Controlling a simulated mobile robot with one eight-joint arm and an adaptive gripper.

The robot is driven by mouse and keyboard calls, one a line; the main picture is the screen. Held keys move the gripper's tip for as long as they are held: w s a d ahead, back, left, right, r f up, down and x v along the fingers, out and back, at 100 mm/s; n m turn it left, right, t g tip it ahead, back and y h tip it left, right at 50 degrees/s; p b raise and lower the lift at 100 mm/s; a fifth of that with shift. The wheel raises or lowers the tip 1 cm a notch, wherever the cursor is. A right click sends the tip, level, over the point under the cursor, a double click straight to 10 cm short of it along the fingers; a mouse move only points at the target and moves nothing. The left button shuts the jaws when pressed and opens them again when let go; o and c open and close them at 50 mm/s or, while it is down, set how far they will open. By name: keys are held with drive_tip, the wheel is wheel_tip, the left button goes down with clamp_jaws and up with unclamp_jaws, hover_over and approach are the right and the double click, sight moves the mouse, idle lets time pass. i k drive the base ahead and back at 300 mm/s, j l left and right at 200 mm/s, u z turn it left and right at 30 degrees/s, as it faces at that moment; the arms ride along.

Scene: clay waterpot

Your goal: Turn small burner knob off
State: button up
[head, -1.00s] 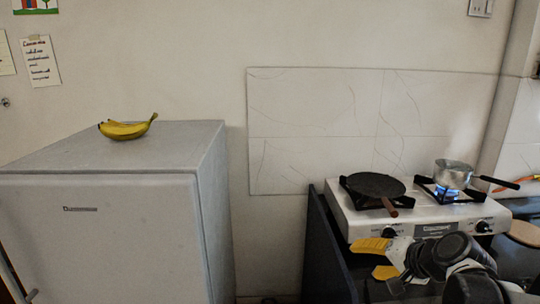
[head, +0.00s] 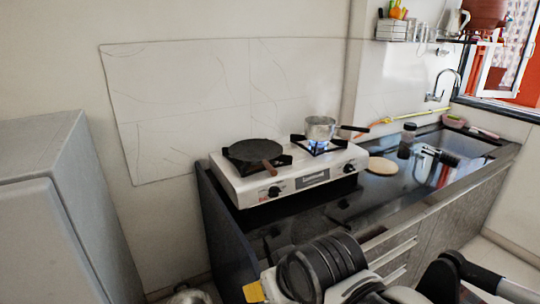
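The white two-burner stove (head: 232,188) stands on the dark counter. Its left knob (head: 273,192) and right knob (head: 349,168) are dark and sit on the front panel. A blue flame (head: 318,145) burns on the right burner under a small metal saucepan (head: 320,128). A flat black pan (head: 252,151) with a brown handle lies on the left burner, where no flame shows. My gripper (head: 254,292) shows only as a yellow finger part at the bottom edge, in front of and below the stove and apart from it. My arm hides the rest, so its opening cannot be seen.
A round wooden board (head: 382,166) and a dark jar (head: 407,139) are right of the stove. The sink (head: 460,146) is further right. The counter's front edge and drawers (head: 390,251) face me. A grey fridge (head: 45,235) stands at the left, with a gap before the counter.

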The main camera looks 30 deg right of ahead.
sight(349, 168)
drive_tip(key=z, duration=1.25)
